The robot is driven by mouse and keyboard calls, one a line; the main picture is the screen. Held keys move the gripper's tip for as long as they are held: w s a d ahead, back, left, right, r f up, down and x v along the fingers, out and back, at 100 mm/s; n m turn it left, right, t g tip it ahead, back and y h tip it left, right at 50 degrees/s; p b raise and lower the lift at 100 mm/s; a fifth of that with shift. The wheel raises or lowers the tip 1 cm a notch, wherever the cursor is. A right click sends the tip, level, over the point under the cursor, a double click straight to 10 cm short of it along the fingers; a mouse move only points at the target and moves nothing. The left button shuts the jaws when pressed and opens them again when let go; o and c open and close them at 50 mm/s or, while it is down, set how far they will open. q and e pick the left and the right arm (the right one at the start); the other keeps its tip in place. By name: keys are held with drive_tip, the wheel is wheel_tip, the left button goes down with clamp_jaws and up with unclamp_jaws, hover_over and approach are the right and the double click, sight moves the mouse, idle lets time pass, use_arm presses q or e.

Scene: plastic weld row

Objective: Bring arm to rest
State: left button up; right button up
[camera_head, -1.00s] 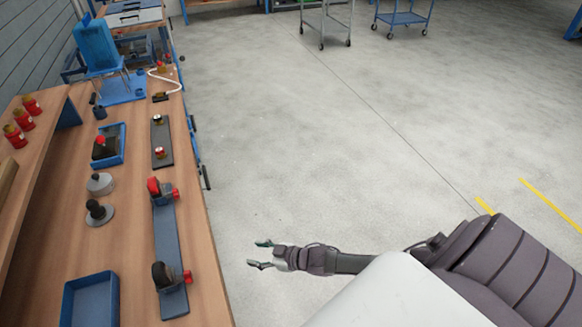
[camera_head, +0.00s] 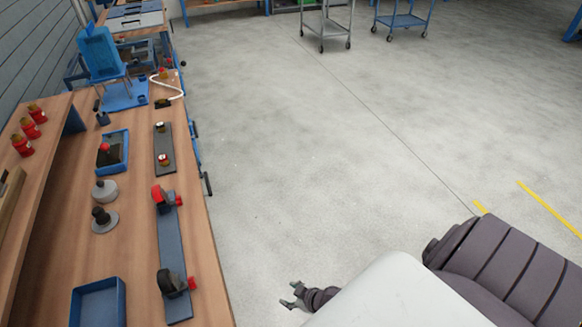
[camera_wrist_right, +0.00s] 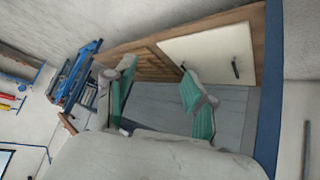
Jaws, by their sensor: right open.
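My right gripper (camera_head: 291,297) is low in the head view, over the bare floor and to the right of the workbench, apart from everything. Its two fingers are spread, with nothing between them. In the right wrist view the two green-padded fingers (camera_wrist_right: 160,100) stand apart and empty. Most of my right forearm is hidden behind my own white body part in the head view. My left gripper does not show in either view.
The wooden workbench (camera_head: 140,262) runs along the left. It holds a blue tray (camera_head: 98,303), a long blue fixture (camera_head: 173,250) with red and black clamps, and a dark plate (camera_head: 164,148). Wheeled carts (camera_head: 403,19) stand far back. The floor between is clear.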

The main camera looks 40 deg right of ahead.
drive_tip(key=s+a+f+m+g+h, duration=0.1)
drive_tip(key=s+f, duration=0.4)
drive_tip(key=s, duration=1)
drive_tip(key=s+a+f+m+g+h, duration=0.1)
drive_tip(key=s+a+f+g, duration=0.2)
drive_tip(key=s, duration=1.2)
wheel_tip(320, 180, down, 4)
drive_tip(key=g, duration=0.3)
drive_tip(key=shift+r, duration=0.2)
